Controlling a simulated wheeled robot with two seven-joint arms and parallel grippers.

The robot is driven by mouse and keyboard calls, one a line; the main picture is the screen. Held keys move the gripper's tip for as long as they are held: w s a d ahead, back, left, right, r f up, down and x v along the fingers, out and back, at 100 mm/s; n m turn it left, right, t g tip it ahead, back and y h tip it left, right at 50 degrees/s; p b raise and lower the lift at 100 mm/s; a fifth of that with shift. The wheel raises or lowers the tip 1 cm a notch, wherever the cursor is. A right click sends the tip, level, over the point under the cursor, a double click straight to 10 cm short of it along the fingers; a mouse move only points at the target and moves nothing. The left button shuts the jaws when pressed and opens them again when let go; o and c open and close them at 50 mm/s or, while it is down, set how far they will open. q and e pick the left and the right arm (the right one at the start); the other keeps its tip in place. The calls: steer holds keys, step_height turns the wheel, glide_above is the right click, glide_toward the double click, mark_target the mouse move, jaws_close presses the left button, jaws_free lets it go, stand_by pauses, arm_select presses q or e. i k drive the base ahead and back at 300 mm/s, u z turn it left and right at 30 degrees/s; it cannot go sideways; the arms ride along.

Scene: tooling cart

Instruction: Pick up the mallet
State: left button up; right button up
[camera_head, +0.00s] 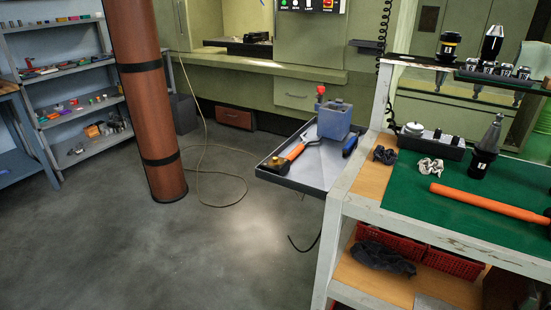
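A long orange handle (490,203) lies on the green mat of the cart at the right. A dark end of this tool shows at the right picture edge, where the rest is cut off. A smaller hammer-like tool with an orange grip (296,151) and a brass and dark head (277,164) lies in the grey side tray (318,172). I cannot tell for certain which of the two is the mallet. Neither of my grippers is in view.
The cart's green mat (425,205) also bears a tool holder (487,150) and crumpled cloths. A brown column (142,95) and shelves (75,70) are at the left. The middle floor is open, with a thin cable.

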mark_target(491, 205)
steer(key=z, duration=2.05)
steer(key=i, duration=0.5)
steer(key=u, duration=0.95)
